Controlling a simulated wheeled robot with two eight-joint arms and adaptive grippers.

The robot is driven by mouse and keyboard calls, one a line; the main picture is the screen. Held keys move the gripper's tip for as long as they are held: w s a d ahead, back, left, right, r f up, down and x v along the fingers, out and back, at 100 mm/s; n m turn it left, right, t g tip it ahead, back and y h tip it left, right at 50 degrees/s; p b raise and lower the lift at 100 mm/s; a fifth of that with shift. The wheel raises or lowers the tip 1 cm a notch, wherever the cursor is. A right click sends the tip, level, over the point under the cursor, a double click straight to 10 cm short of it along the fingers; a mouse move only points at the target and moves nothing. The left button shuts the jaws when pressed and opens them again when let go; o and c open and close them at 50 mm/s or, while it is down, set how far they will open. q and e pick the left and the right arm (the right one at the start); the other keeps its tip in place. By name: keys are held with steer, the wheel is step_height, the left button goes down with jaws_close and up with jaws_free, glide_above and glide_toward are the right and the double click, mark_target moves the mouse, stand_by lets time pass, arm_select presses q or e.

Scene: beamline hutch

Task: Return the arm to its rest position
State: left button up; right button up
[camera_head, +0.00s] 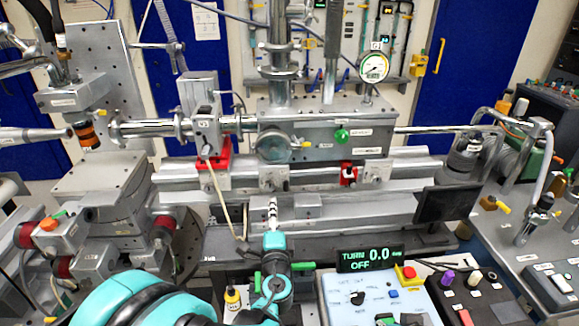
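My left arm, teal and black, comes in from the bottom left and reaches up at the lower middle. Its gripper (272,212) shows as a narrow silver and dark strip in front of the lower rail of the beamline bench. The fingers appear nearly in line with the view, so I cannot tell how far apart they are. No object shows in it.
A dark screen (447,203) and the metal bench (400,172) lie beyond.

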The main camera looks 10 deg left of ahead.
arm_select(q)
steer(key=s+a+f+n+g+y, duration=0.2)
steer(key=s+a+n+g, duration=0.4)
steer(key=s+a+n, duration=0.45)
steer(key=s+d+f+n+g+h, duration=0.2)
steer(key=s, duration=0.6)
steer(key=s+d+f+n+g+h, duration=0.2)
steer(key=s+n+h, duration=0.1)
steer(key=s, duration=0.4)
steer(key=shift+s+d+f+g, duration=0.15)
steer(key=shift+s+d+g, duration=0.15)
steer(key=shift+s+d, duration=0.1)
steer(key=shift+c, duration=0.5)
